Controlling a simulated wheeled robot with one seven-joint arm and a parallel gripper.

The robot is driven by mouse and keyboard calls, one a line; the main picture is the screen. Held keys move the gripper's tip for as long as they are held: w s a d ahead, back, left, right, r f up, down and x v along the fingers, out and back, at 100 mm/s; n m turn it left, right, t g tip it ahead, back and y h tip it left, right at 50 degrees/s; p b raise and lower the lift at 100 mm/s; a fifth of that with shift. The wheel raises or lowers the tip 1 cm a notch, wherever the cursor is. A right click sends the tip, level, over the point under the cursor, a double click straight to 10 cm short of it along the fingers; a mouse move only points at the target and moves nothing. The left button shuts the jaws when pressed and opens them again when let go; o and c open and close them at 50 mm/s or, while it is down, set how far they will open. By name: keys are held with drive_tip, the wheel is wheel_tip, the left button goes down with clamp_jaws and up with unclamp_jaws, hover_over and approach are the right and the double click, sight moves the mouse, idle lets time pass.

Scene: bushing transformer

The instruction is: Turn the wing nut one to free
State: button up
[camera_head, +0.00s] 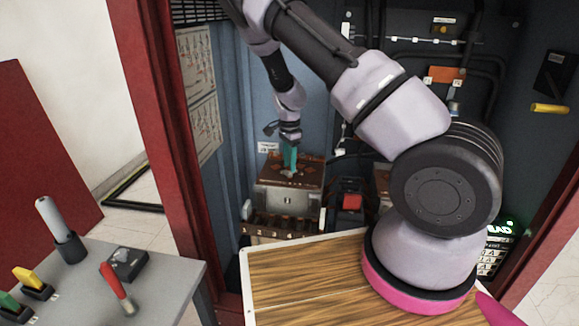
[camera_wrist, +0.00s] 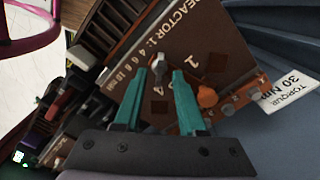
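A small grey wing nut (camera_wrist: 158,62) stands on the brown top plate (camera_wrist: 200,50) of a unit lettered "REACTOR 1" in the wrist view. My gripper (camera_wrist: 159,76) has two teal fingers with a gap between them. The wing nut shows in that gap, at or just beyond the fingertips; I cannot tell whether either finger touches it. In the head view my gripper (camera_head: 290,170) points down over the brown-topped unit (camera_head: 288,199) inside the cabinet, and its fingertips hide most of the nut.
A black-and-red device (camera_head: 351,199) stands right of the unit. A grey table (camera_head: 165,280) with tools is at the lower left.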

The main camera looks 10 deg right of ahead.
drive_tip(key=shift+f, duration=0.85)
clamp_jaws()
